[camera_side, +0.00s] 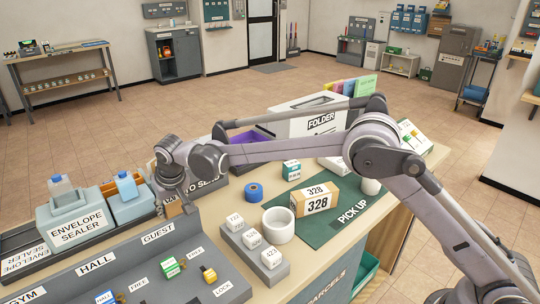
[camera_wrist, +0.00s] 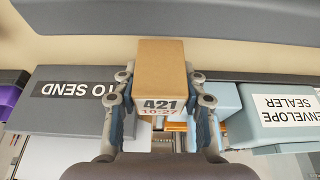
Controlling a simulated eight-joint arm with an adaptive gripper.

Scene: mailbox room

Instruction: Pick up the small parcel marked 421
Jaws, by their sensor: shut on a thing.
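The small parcel marked 421 (camera_wrist: 162,65) is a brown cardboard box with a white label reading 421 and 10-27. In the wrist view it sits between the two fingers of my gripper (camera_wrist: 160,92), which is shut on it from both sides. In the side view my gripper (camera_side: 176,198) points down at the left part of the table, by the TO SEND box and the envelope sealer. There the parcel is mostly hidden by the gripper, and I cannot tell its height over the surface.
The envelope sealer (camera_side: 75,222) stands left of my gripper. The green PICK UP mat (camera_side: 318,232) holds a parcel marked 328 (camera_side: 315,197). A white tape roll (camera_side: 279,225), a blue roll (camera_side: 253,192) and a grey stand with small white cubes are nearby. The folder machine (camera_side: 300,127) is behind.

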